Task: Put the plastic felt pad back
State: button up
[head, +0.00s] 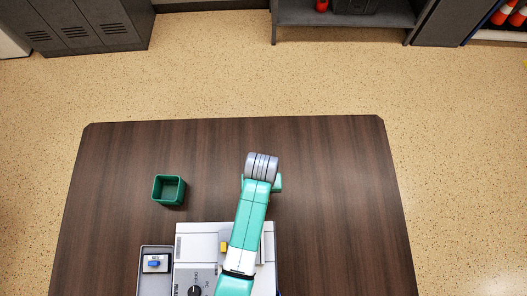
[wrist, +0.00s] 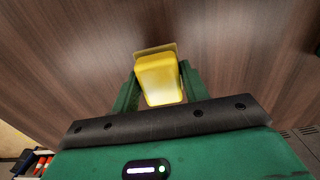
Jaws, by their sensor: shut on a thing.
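My gripper (wrist: 158,80) is shut on a yellow block (wrist: 159,78) with a flat tan edge at its far end. I take this block to be the plastic felt pad. It is between the two green fingers, above the dark wood table in the wrist view; its height over the table is hard to judge. In the head view my arm hides the block and the fingertips; only the green side of my gripper (head: 278,183) shows, right of the grey wrist joint, over the table's middle.
A green open box (head: 169,190) stands on the table (head: 330,220), left of my arm. A white and grey device (head: 197,240) with a dial and a yellow part (head: 224,247) is at the front, partly under my arm. A grey tray (head: 143,283) holds a small blue-topped item (head: 155,264). The table's right side is clear.

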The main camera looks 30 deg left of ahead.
jog(key=shift+f+b, duration=0.5)
jog(key=shift+f, duration=1.55)
jog(key=shift+f, duration=0.2)
jog(key=o, duration=1)
notch_tip(320, 180, up, 12)
jog(key=p, duration=0.3)
jog(key=shift+r, duration=0.25)
jog(key=shift+w, duration=0.1)
